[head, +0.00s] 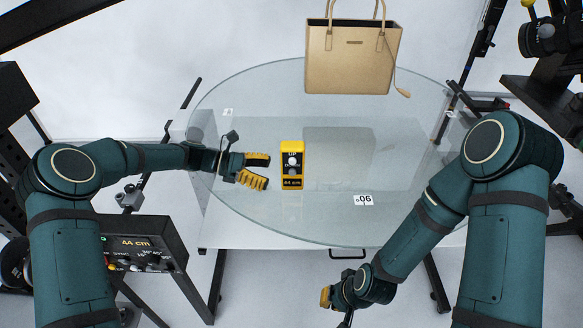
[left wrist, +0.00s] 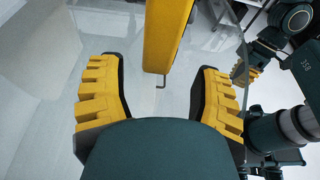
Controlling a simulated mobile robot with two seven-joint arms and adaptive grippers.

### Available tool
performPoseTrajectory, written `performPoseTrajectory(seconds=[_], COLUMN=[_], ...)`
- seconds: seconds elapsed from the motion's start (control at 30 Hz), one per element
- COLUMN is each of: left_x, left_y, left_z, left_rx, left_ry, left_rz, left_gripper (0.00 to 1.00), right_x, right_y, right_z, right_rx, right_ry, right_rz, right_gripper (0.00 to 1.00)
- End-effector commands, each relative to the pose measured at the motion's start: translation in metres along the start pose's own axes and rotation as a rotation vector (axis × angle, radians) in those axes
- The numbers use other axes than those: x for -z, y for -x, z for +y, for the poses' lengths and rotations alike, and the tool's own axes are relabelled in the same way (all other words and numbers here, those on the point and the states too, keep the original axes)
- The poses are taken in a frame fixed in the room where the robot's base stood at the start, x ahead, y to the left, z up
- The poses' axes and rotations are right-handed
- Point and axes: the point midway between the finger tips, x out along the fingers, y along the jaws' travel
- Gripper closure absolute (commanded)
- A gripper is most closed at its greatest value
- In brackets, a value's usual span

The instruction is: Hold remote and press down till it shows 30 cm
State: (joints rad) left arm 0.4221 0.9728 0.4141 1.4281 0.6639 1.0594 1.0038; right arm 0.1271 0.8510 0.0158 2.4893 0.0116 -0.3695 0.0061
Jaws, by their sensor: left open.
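The yellow remote (head: 292,166) lies on the round glass turntable (head: 330,225), left of its middle. My right gripper (head: 326,298) is low, in front of the turntable's near edge. Its fingers are partly hidden, so its opening is unclear.
A tan handbag (head: 352,60) stands at the back of the turntable. A white label (head: 363,200) sits near the turntable's front right. The glass around the remote is mostly clear.

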Motion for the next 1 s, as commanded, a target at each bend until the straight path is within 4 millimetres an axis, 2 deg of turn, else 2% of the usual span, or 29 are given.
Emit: performPoseTrajectory(seconds=[0.2,0.5,0.97,1.0], left_x=[0.002,0.000,0.000,0.000], left_y=[-0.032,-0.062,-0.069,-0.069], left_z=[-0.001,0.000,0.000,0.000], left_rx=[0.002,0.002,0.000,0.000], left_ry=[0.001,0.000,0.000,0.000], left_rz=[-0.001,-0.001,0.000,0.000], left_gripper=[0.35,0.35,0.35,0.44], right_x=[-0.005,-0.006,-0.006,-0.006], right_y=[-0.012,-0.012,-0.012,-0.012], right_z=[0.004,0.005,0.005,0.005], right_rx=[0.001,0.001,0.001,0.001], right_ry=[0.003,0.003,0.003,0.003], right_rz=[-0.010,-0.012,-0.012,-0.012], right_gripper=[1.00,1.00,1.00,1.00])
